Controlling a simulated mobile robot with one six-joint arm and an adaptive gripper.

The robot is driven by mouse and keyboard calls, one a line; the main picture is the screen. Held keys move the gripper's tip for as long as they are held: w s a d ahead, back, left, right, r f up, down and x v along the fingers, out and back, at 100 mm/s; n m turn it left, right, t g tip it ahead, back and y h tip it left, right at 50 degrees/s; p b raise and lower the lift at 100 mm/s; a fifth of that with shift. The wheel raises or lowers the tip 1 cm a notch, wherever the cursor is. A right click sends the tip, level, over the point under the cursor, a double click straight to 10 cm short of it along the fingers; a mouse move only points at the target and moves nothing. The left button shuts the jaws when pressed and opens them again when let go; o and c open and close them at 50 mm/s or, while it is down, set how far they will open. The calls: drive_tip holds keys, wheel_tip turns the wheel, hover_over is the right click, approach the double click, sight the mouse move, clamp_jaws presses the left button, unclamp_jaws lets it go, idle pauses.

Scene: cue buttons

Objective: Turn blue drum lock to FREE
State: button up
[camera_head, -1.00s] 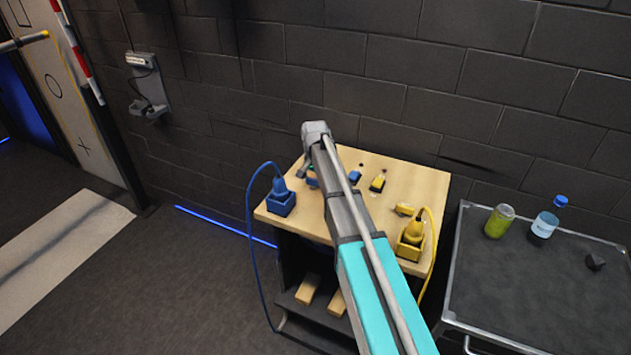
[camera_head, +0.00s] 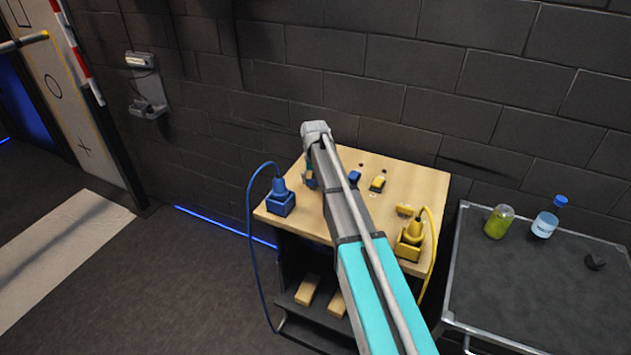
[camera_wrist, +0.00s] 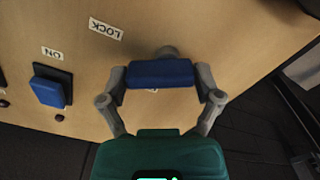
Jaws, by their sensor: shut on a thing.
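The blue drum lock handle (camera_wrist: 160,73) is a blue bar seen in the wrist view, on the wooden panel, with a grey round part behind it. My gripper (camera_wrist: 161,80) is shut on this bar, one finger at each end. A LOCK label (camera_wrist: 106,28) is on the panel to the upper left of the bar. Another label just below the bar is mostly hidden, and I cannot read it. In the head view my arm hides the lock and most of the gripper.
A blue rocker switch (camera_wrist: 49,88) sits beside an ON label (camera_wrist: 52,54). On the wooden cabinet stand a blue plug in its socket (camera_head: 280,202) and a yellow plug in its socket (camera_head: 410,243), with cables. A grey cart (camera_head: 530,290) with a green can and bottle stands right.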

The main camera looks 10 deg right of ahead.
drive_tip(key=n, duration=0.6)
drive_tip(key=shift+w, duration=0.15)
drive_tip(key=n, duration=0.6)
drive_tip(key=shift+w+a, duration=0.1)
drive_tip(key=shift+a, duration=0.05)
drive_tip(key=o, duration=0.9)
drive_tip(key=shift+w+r, duration=0.1)
